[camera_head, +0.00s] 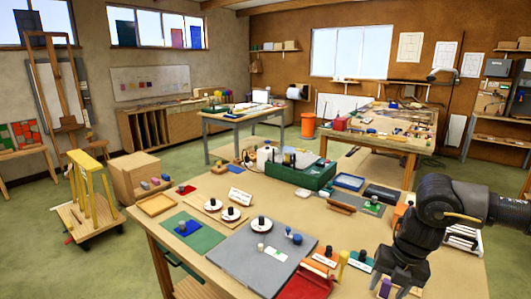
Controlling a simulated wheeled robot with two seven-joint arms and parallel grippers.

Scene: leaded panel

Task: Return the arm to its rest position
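My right arm (436,212) comes in from the right edge and reaches over the front right of the worktable (190,262). Its dark gripper (400,284) points down, low over the table's front right corner. The fingers look spread apart. A small purple block (386,287) shows at the gripper's left finger; I cannot tell whether they touch. The gripper and forearm hide part of the table's right side. My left gripper is not in view.
A grey board (255,262) with small pieces lies left of the gripper, beside a red mat (305,284). A yellow peg (343,264) stands close to the gripper. A green box (302,172) stands at the table's back. Green floor (75,262) is open at left.

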